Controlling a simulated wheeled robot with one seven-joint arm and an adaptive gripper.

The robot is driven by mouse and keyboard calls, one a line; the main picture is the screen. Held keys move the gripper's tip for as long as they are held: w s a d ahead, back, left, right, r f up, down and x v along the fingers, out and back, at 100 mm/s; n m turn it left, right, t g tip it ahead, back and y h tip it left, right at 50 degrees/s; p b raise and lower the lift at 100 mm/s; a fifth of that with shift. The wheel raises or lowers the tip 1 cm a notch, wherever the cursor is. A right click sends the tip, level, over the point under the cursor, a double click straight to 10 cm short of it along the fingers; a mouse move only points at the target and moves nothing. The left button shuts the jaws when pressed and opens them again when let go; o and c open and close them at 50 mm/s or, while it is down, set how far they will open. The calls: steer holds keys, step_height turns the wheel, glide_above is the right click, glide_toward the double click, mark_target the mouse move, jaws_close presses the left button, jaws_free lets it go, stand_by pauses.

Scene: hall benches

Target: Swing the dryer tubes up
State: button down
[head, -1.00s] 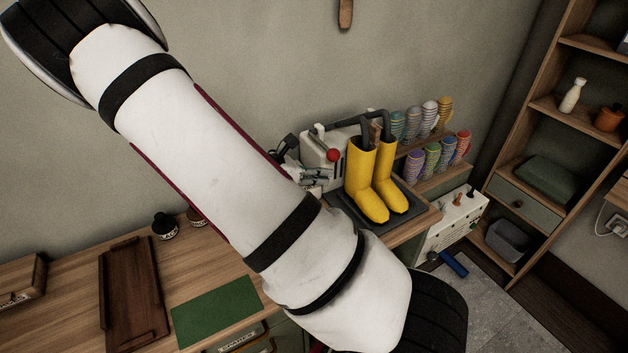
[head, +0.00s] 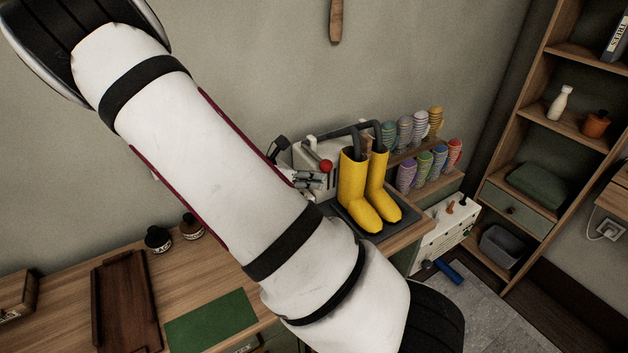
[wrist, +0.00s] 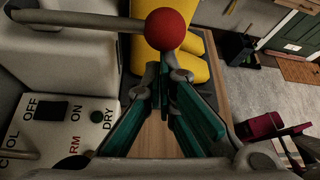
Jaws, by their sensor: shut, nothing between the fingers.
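The boot dryer (head: 306,155) is a pale box on the bench with a lever tipped by a red ball (head: 326,166). Its dark grey tubes (head: 387,132) bend down into a pair of yellow boots (head: 352,180), which stand upright on a dark tray (head: 404,208). My gripper (head: 310,180) is in front of the dryer, close to the ball. In the wrist view my gripper (wrist: 165,82) is shut and empty. The red ball (wrist: 171,29) appears just beyond its fingertips; I cannot tell whether they touch. The boots (wrist: 200,62) show behind the ball.
Striped rolled items (head: 420,160) stand in rows behind the boots. A brown tray (head: 128,300) and green mat (head: 212,318) lie on the bench. My arm hides much of the middle.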

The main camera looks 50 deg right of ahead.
steer(key=shift+r, duration=0.2)
steer(key=w+d+r+n+g+b, duration=0.1)
steer(key=w+r+n+g, duration=0.4)
steer(key=r, duration=0.8)
steer(key=shift+w+d+n+g+b, duration=0.35)
steer(key=shift+w+n+b, duration=0.4)
steer(key=shift+w, duration=0.25)
step_height(320, 180, up, 10)
stand_by(0.7)
